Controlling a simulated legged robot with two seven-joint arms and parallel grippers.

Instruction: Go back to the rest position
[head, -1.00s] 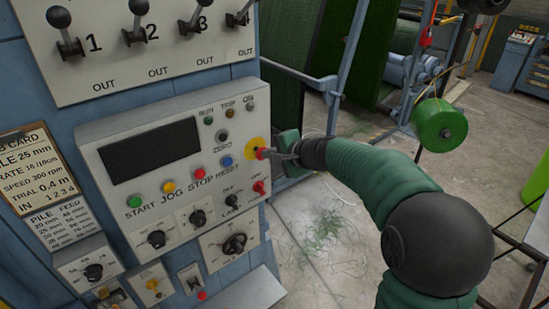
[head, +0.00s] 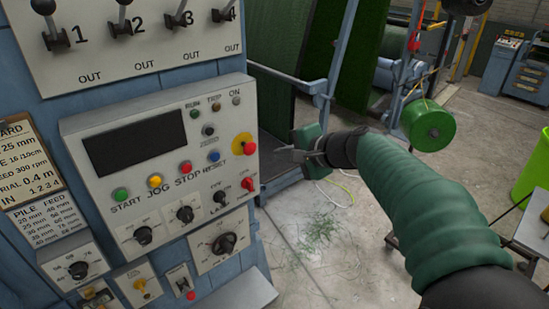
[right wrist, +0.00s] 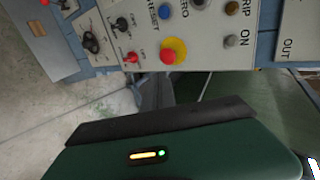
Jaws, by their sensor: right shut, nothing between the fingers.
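My right gripper (head: 282,150) is shut and empty, held in front of the control panel's right edge. Its fingertips are a short way right of the red stop button (head: 243,143) on its yellow disc, apart from it in the head view. In the right wrist view the shut fingers (right wrist: 150,90) point towards the panel, with the red button (right wrist: 167,56) just above them in the picture. My green-sleeved right arm comes in from the lower right. My left gripper is not in view.
The panel (head: 150,200) bears coloured buttons, knobs and a dark display (head: 135,148); a lever plate (head: 150,40) is above it. A blue frame post (head: 345,50) stands behind my arm. A green spool (head: 427,124) hangs at right. Concrete floor with green clippings (head: 320,230) lies below.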

